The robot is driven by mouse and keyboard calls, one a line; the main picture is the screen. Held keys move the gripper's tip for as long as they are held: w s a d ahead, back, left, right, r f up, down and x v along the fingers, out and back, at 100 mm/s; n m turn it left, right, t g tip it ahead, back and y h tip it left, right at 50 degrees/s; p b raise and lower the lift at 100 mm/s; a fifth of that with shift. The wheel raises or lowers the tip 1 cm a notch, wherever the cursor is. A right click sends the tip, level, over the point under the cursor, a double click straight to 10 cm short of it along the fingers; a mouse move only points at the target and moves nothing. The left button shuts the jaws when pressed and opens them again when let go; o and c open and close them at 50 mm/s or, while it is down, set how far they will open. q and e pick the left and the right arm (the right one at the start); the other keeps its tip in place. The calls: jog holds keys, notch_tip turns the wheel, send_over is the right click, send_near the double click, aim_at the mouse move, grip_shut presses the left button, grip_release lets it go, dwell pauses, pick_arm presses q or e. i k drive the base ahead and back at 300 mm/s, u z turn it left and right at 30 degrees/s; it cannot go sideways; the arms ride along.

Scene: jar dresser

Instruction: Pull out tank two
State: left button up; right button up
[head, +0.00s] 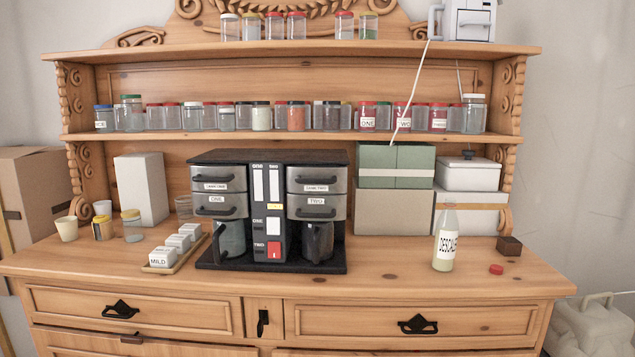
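A black two-sided coffee machine (269,157) stands in the middle of the dresser top. Tank two (300,175) is the upper grey drawer on its right side, with a small white label and a dark curved handle. It looks flush with the machine's front. Below it is a drawer marked TWO (297,203), also with a dark handle. The matching tank one (201,175) is at the upper left, above a drawer marked ONE (199,200). A dark jug (318,243) sits in the lower right bay. Neither of my grippers is in view.
A tray (178,264) of white blocks is at the left. Green boxes (378,160) stand behind right. The dresser top (385,280) in front right of the machine is clear.

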aim_at(300, 180)
jog(key=u, duration=0.15)
jog(key=i, duration=1.1)
jog(key=z, duration=0.15)
